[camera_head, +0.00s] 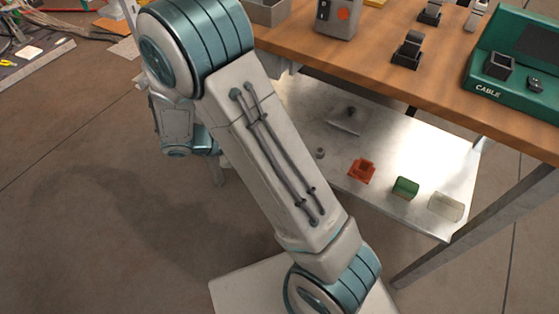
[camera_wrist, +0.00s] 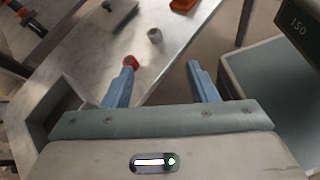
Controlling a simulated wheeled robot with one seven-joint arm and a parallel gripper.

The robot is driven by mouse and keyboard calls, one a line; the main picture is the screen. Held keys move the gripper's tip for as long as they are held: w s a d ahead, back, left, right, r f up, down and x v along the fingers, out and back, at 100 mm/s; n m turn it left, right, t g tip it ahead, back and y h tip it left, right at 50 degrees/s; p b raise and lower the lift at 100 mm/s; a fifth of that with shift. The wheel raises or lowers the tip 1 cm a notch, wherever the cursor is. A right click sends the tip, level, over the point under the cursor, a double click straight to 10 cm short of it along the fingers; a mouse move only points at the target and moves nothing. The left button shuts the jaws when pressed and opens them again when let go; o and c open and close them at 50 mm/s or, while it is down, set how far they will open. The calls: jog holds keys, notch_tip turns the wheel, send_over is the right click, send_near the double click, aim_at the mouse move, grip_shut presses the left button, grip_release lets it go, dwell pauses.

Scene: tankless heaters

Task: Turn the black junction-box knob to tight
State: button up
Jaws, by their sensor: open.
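A steel surface lies beyond the fingers. My gripper cannot be made out in the head view, where my arm fills the middle.
The wooden bench (camera_head: 385,85) also carries small black devices (camera_head: 407,50) and a green CABLE station (camera_head: 515,62). A lower steel shelf (camera_head: 330,150) holds orange, green and clear pieces. In the wrist view a grey bin (camera_wrist: 43,104) is left and a box marked 150 (camera_wrist: 300,27) is right.

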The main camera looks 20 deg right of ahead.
jog(key=s+d+r+m+y+b, duration=0.1)
jog(key=s+r+m+y, duration=0.6)
jog(key=s+m+y, duration=0.3)
jog(key=shift+s+r+m, duration=0.15)
jog(key=shift+s+m, duration=0.45)
jog(key=shift+m, duration=0.2)
jog(key=shift+d, duration=0.1)
jog(key=shift+c, duration=0.3)
